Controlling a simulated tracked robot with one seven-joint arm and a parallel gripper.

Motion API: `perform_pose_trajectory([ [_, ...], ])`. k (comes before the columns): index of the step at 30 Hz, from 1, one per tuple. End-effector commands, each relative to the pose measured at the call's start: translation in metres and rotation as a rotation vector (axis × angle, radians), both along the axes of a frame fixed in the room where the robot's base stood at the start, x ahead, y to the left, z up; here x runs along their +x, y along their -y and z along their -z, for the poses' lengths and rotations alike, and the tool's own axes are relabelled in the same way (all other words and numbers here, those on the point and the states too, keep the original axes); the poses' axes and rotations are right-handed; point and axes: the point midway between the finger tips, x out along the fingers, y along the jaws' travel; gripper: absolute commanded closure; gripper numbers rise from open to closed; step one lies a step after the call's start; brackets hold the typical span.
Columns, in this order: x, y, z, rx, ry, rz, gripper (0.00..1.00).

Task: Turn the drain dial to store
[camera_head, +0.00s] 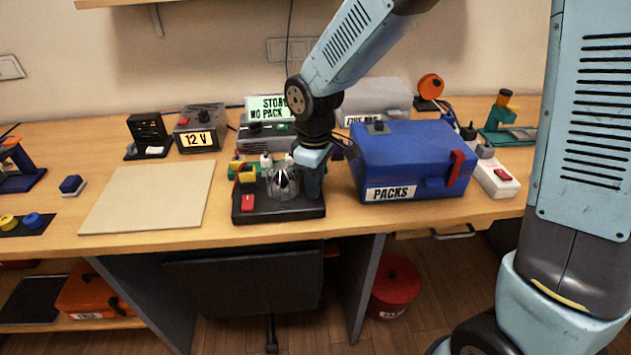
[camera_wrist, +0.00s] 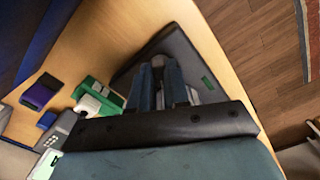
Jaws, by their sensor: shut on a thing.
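A black drain unit (camera_head: 280,212) sits near the table's front edge, with a red switch (camera_head: 247,203), a yellow part and a clear dome (camera_head: 283,182) on top. My gripper (camera_head: 313,190) points down over its right part, just right of the dome. In the wrist view, my gripper (camera_wrist: 158,80) has its two blue-grey fingers close together over the black unit (camera_wrist: 193,62), shut on a small part that I take to be the drain dial. The fingers hide most of the dial, so its pointer and setting cannot be read.
A blue PACKS case (camera_head: 410,160) stands close on the right. Behind the unit are a green board (camera_head: 238,165) and a tester with a lit sign (camera_head: 266,107) reading "STOR…" and "NO PACK". A bare beige mat (camera_head: 150,197) lies on the left.

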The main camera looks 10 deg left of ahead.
Motion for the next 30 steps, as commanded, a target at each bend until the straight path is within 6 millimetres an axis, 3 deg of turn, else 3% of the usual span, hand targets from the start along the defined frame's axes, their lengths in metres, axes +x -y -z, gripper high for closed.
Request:
perform_pose_trajectory([
  [14, 0.0001, 0.0002, -0.0001, 0.000, 0.000, -0.015, 1.00],
  [15, 0.0000, 0.0002, -0.0001, 0.000, 0.000, -0.015, 0.82],
  [22, 0.0000, 0.0003, 0.0000, 0.000, 0.000, -0.014, 0.60],
  [30, 0.0001, 0.0002, -0.0008, 0.000, 0.000, -0.014, 0.58],
])
